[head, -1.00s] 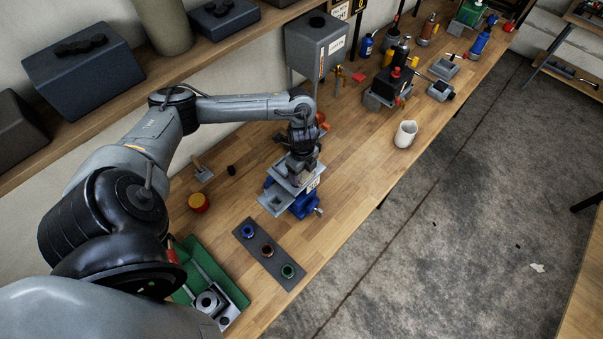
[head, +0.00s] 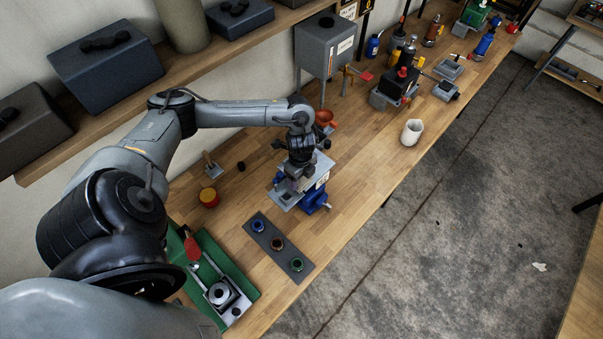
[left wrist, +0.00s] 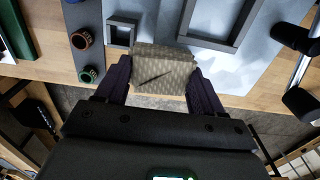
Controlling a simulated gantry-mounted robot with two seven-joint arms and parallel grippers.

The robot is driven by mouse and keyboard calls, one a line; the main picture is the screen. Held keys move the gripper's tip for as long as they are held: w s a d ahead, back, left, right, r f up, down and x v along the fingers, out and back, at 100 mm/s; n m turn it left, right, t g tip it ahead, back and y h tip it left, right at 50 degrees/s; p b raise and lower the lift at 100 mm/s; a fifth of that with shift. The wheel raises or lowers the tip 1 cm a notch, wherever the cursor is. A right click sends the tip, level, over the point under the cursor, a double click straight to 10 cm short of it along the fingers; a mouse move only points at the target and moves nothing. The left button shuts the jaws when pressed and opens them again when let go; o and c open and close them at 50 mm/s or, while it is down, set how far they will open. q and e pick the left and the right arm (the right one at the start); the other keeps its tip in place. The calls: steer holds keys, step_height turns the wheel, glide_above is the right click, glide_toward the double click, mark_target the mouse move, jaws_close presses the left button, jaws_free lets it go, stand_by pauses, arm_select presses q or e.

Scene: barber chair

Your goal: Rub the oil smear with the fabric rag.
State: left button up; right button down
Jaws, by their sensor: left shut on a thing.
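My left gripper (head: 290,186) is over the light grey plate (head: 281,200), which sits on a blue vise (head: 314,198). In the left wrist view the gripper (left wrist: 160,88) is shut on the fabric rag (left wrist: 160,68), a beige patterned pad between its two dark fingers. The rag is over the plate (left wrist: 222,72), near its edge and beside a small square frame; I cannot tell whether it touches. A thin dark mark shows on the rag's face. I cannot make out the oil smear; the gripper and rag may hide it. My right gripper is not in view.
A dark strip (head: 285,252) with blue, brown and green rings lies in front of the plate. A green tray (head: 248,285) with tools is at lower left. A red funnel (head: 326,118) is behind the gripper. A white pitcher (head: 411,132) stands right, with clear bench between.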

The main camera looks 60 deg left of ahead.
arm_select(q)
steer(key=shift+s+d+r+p, duration=0.1)
steer(key=shift+s+r+p, duration=0.2)
steer(key=shift+s, duration=0.1)
step_height(320, 180, up, 3)
steer(key=shift+w+r+p, duration=0.1)
steer(key=shift+r+p, duration=0.05)
steer(key=shift+p, duration=1.05)
step_height(320, 180, up, 2)
steer(key=shift+p, duration=1.15)
steer(key=shift+r, duration=1.2)
steer(key=shift+d, duration=0.15)
